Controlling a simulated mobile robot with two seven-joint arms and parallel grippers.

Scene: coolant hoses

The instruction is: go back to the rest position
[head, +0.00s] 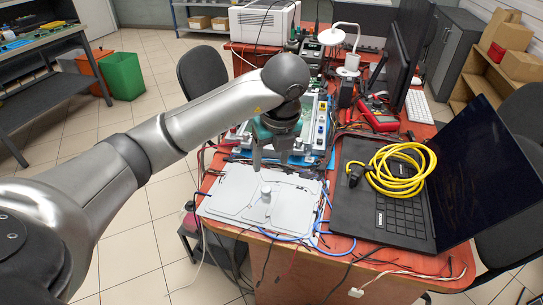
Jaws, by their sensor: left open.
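My left arm reaches in from the left and bends down over the desk. My left gripper (271,160) is open and points down above the back edge of a light grey panel (228,202). A small whitish upright piece (266,193) stands on the panel, in front of the gripper and apart from it. I see nothing between the fingers. My right gripper is not in view.
The reddish desk (407,259) is crowded. Beside the panel lies an open black laptop (405,213) with a coiled yellow cable (421,166) on it. Loose cables hang over the front edge. A chair (202,73) stands behind my arm.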

